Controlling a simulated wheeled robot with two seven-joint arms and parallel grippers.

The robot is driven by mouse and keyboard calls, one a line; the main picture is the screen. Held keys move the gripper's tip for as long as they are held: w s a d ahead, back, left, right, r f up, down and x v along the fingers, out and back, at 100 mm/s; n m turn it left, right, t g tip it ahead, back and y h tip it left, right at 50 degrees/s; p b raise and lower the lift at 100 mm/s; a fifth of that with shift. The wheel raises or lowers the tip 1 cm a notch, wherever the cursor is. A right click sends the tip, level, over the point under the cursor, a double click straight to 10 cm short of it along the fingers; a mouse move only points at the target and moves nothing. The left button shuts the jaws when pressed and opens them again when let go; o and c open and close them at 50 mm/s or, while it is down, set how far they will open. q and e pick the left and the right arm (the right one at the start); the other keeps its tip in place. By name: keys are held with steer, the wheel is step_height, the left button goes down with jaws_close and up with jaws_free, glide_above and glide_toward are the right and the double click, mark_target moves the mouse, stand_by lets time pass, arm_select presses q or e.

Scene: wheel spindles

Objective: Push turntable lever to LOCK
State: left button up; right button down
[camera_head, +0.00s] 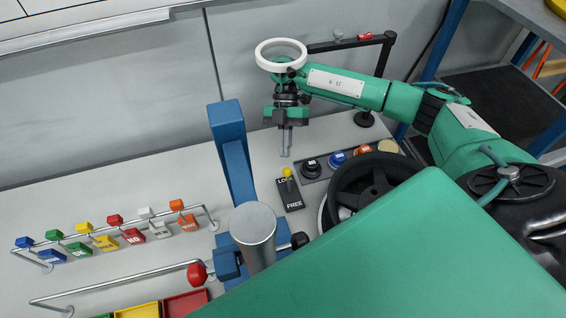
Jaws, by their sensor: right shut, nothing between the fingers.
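The lever has a yellow knob (287,172) on a short stem and stands on a black plate (292,199) marked LOCK at its far end and FREE at its near end. The knob shows over the LOCK end, and the stem partly covers that word. My right gripper (285,154) is shut and empty, pointing down just beyond the knob in the picture; a small gap shows between them. The black turntable wheel (365,187) is right of the plate, partly hidden by a large green surface in front. My left gripper is not in view.
A blue post (232,150) and a grey cylinder (253,222) stand left of the plate. A button panel (337,163) lies right of it. A rail with coloured tags (120,238) is at left. A red knob (197,273) is near the front.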

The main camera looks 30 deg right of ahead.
steer(key=w+d, duration=0.1)
steer(key=w+d+f+b, duration=0.1)
steer(key=w, duration=0.1)
steer(key=shift+w+d, duration=0.15)
steer(key=shift+d, duration=0.05)
steer(key=shift+w+d+r, duration=0.2)
steer(key=shift+w, duration=0.1)
steer(key=shift+w+r, duration=0.1)
steer(key=shift+r, duration=0.15)
steer(key=shift+w, duration=0.1)
steer(key=shift+d+f, duration=0.1)
